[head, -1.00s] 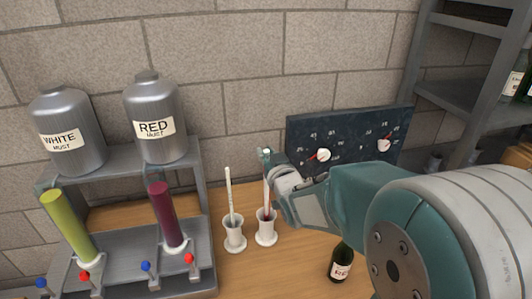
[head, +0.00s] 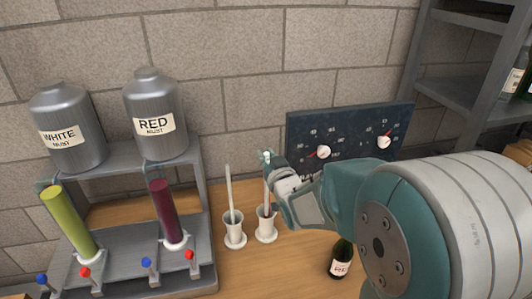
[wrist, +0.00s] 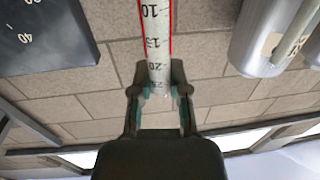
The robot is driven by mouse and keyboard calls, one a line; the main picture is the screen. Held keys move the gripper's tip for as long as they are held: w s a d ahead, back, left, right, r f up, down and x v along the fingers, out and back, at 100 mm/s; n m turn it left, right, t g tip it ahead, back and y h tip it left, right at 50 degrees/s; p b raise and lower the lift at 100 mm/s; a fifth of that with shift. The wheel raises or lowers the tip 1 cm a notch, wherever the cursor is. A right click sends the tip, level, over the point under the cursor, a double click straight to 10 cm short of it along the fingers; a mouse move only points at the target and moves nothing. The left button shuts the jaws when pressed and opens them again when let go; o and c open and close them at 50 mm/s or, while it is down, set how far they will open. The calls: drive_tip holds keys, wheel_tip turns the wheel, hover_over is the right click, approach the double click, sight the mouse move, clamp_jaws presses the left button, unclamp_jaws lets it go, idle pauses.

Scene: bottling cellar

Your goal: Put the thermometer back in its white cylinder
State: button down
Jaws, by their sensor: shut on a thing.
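The thermometer (head: 267,185) is a slim pale rod, upright over the right white cylinder (head: 266,229). In the wrist view the thermometer (wrist: 155,45) shows red lines and a number scale. My gripper (head: 267,158) is shut on its upper end; in the wrist view both fingers of my gripper (wrist: 158,88) close around it. Its lower end meets the right cylinder's mouth; how deep it sits inside I cannot tell. The left white cylinder (head: 234,236) stands beside it with another pale rod (head: 229,190) standing in it.
A dark dial board (head: 350,125) leans at the wall behind my gripper. A green bottle (head: 341,262) stands below my arm. The metal stand (head: 190,268) with must tanks and coloured tubes is left of the cylinders. The wooden table (head: 285,275) is bare in front of the cylinders.

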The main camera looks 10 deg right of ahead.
drive_tip(key=shift+f, duration=1.55)
drive_tip(key=c, duration=0.5)
unclamp_jaws()
drive_tip(key=shift+c, duration=0.2)
wheel_tip(320, 180, up, 10)
drive_tip(key=shift+f, duration=0.1)
